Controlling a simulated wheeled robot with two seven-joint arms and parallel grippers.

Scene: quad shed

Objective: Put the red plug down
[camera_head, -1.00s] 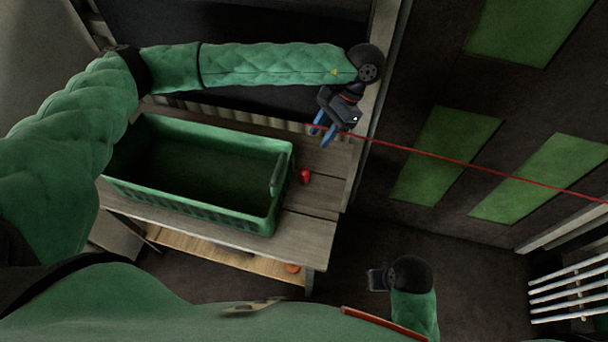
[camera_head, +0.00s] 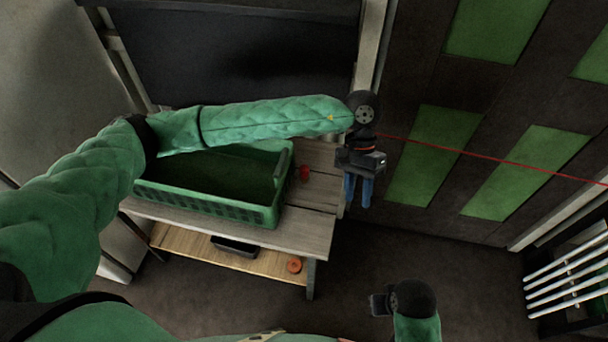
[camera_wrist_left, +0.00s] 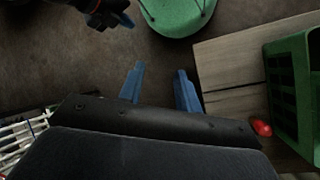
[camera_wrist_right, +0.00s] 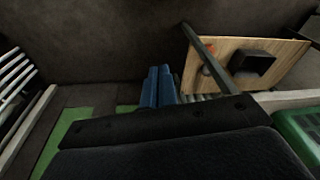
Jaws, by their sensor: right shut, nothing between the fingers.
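The red plug (camera_head: 304,173) stands on the wooden bench top beside the right end of the green crate (camera_head: 262,215). It also shows in the left wrist view (camera_wrist_left: 262,128), off to the right of the fingers. My left gripper (camera_head: 357,190) is off the bench's right edge, apart from the plug. Its blue fingers (camera_wrist_left: 160,85) are spread with nothing between them. My right gripper (camera_head: 378,303) is low at the bottom of the head view, away from the bench. Its fingers (camera_wrist_right: 158,88) are together and empty in the right wrist view.
The bench (camera_head: 305,230) has a lower shelf (camera_head: 195,250) with a black tray (camera_head: 235,246) and an orange round thing (camera_head: 294,266). A red line (camera_head: 480,158) runs across the green-panelled wall. White bars (camera_head: 570,270) stand at right. The floor between is clear.

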